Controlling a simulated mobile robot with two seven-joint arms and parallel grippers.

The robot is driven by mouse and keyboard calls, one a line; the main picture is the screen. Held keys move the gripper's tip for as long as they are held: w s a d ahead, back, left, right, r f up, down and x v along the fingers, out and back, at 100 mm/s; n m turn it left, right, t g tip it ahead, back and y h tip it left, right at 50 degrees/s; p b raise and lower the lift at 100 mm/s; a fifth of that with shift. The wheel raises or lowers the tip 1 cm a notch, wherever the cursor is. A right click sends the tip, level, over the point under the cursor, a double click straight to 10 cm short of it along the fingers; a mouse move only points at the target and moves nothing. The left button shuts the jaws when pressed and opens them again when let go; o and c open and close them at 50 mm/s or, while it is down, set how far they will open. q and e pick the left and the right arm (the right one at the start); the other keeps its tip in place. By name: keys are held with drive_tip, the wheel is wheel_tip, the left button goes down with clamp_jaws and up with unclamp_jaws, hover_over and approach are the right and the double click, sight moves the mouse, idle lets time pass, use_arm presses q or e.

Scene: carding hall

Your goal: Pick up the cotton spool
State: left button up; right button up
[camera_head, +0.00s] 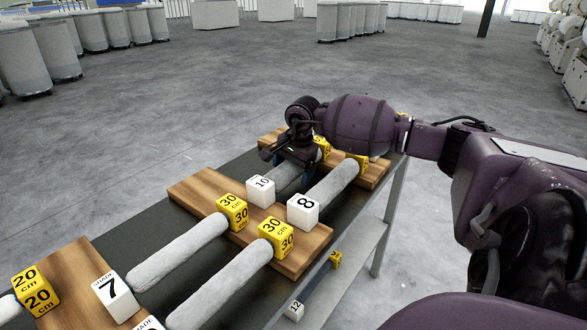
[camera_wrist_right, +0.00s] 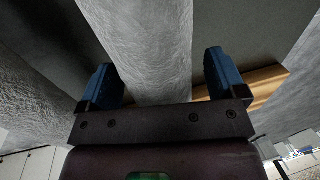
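Several pale grey, fuzzy cotton spools lie lengthwise on a dark table between wooden supports. My right gripper (camera_head: 293,166) is over the far left spool (camera_head: 284,178), behind the white cube marked 10. In the right wrist view that spool (camera_wrist_right: 150,45) runs between the two blue fingers of the right gripper (camera_wrist_right: 160,62). The fingers are apart, with a gap visible on the right side; I see no clear grip. Another spool (camera_head: 331,193) lies just to the right, and two nearer spools (camera_head: 180,252) (camera_head: 220,288) lie in front. My left gripper is not in view.
Wooden supports (camera_head: 190,192) cross the table (camera_head: 130,212), carrying yellow cubes (camera_head: 232,211) and white numbered cubes (camera_head: 303,210). A lower shelf (camera_head: 345,270) holds small cubes. Grey bins (camera_head: 28,62) stand on the far floor, which is largely clear.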

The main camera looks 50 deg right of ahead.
drive_tip(key=c, duration=1)
drive_tip(key=shift+c, duration=0.2)
